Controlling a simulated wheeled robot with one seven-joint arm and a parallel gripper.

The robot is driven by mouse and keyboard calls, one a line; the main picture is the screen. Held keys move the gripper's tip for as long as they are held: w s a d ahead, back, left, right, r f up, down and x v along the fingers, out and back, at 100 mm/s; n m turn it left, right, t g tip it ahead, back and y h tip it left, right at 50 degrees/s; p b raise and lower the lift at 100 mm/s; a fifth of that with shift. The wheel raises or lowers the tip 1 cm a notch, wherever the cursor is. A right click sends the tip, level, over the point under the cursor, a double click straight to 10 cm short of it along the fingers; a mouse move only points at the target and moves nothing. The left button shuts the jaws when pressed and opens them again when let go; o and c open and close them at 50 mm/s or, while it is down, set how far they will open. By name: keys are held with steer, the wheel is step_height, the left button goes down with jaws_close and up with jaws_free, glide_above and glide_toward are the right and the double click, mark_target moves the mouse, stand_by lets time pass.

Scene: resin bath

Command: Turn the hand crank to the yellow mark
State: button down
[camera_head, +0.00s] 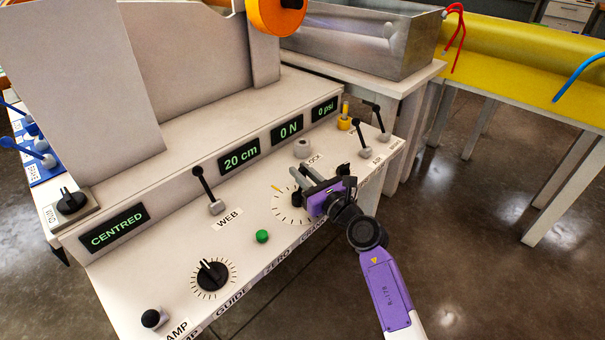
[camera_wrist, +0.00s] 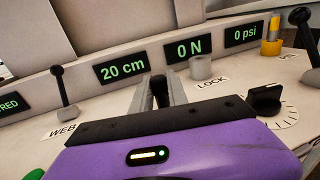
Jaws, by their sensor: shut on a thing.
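My gripper (camera_head: 302,177) is over the tick-marked dial (camera_head: 281,209) on the sloping white panel. Its two grey fingers are shut on the black hand-crank handle (camera_wrist: 159,91), which stands upright between them in the wrist view. The yellow mark (camera_head: 276,188) is on the dial's upper left edge in the head view, just left of the fingers. My gripper hides the crank's arm and hub and the right part of the dial.
Displays behind read 20 cm (camera_head: 239,157), 0 N (camera_head: 287,130) and 0 psi (camera_head: 324,108). The WEB lever (camera_head: 207,190) stands to the left, the grey LOCK knob (camera_head: 302,148) behind. A green button (camera_head: 262,236) and black GUIDE knob (camera_head: 212,274) are nearer the front.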

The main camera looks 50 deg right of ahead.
steer(key=shift+w+a+f+n+y+b, duration=0.1)
steer(key=shift+w+n+y+b, duration=0.1)
steer(key=shift+n+y+b, duration=0.3)
steer(key=shift+w+a+f+n+y+b, duration=0.1)
steer(key=shift+w+n+y+b, duration=0.15)
steer(key=shift+y+b, duration=0.4)
steer(key=n+y+b, duration=0.1)
steer(key=y, duration=0.1)
steer(key=a+n+y+b, duration=0.1)
steer(key=n+y, duration=0.1)
steer(key=w+n+y+b, duration=0.1)
steer(key=y, duration=0.2)
steer(key=shift+w+a+r+n+g, duration=0.1)
steer(key=shift+a+n+g, duration=0.15)
steer(key=shift+a+g, duration=0.1)
steer(key=n+g+y+b, duration=0.1)
steer(key=a+n+y+b, duration=0.1)
steer(key=y+b, duration=0.1)
steer(key=n+g+y+b, duration=0.1)
steer(key=n+y, duration=0.1)
steer(key=shift+w+a+g, duration=0.25)
steer(key=shift+a+g, duration=0.1)
steer(key=shift+a, duration=0.05)
steer(key=shift+a+n+g+y+b, duration=0.45)
steer(key=shift+n+g+y+b, duration=0.45)
steer(key=shift+y+b, duration=0.35)
steer(key=shift+r, duration=0.1)
steer(key=c, duration=1.3)
jaws_free()
steer(key=shift+s, duration=0.1)
